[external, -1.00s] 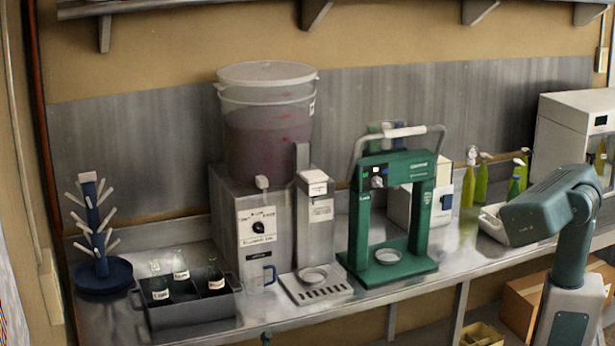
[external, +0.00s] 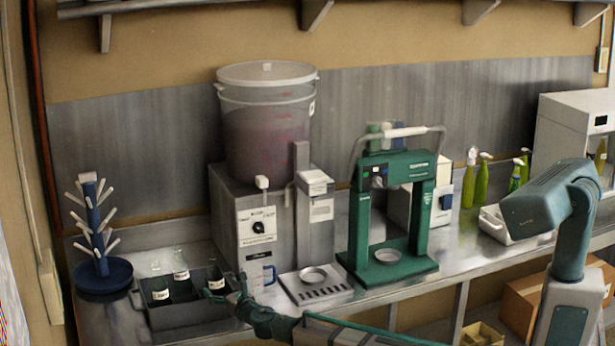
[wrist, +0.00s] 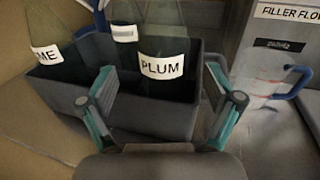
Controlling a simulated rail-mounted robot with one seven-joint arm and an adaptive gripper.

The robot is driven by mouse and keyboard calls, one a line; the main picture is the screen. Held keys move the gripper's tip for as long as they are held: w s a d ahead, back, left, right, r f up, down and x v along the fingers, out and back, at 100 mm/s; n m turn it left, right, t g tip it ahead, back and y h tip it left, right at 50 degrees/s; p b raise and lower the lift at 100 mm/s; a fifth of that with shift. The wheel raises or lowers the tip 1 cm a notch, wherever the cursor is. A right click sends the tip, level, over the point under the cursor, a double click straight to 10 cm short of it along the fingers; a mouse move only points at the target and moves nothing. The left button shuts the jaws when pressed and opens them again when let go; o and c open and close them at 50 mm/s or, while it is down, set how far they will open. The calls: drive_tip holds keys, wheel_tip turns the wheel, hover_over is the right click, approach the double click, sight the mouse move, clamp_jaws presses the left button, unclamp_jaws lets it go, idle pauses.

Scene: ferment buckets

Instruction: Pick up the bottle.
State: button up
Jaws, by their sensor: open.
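The dark grey bin (external: 185,315) on the steel counter holds several clear bottles with white labels; it also shows in the wrist view (wrist: 155,115). The bottle labelled PLUM (wrist: 162,66) stands at its right end, probably the right-hand bottle (external: 216,284) in the external view. A bottle with a label ending in ME (wrist: 46,54) is at the left, and another bottle (wrist: 124,33) is behind. My gripper (external: 230,289) is open and empty at the bin's front right. In the wrist view its fingers (wrist: 162,98) spread across the bin's near wall, with PLUM beyond and between them.
A clear jug with a blue handle (external: 258,277) stands just right of my gripper. The filler with a large bucket (external: 268,140), a drip tray (external: 316,287) and a green press (external: 395,215) are further right. A blue bottle tree (external: 98,235) stands left.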

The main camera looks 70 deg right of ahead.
sight(214, 281)
drive_tip(key=p+x, duration=0.1)
drive_tip(key=x, duration=0.4)
drive_tip(key=shift+d+f, duration=0.1)
drive_tip(key=shift+d, duration=0.15)
drive_tip(key=shift+s, duration=0.1)
drive_tip(key=c, duration=1.4)
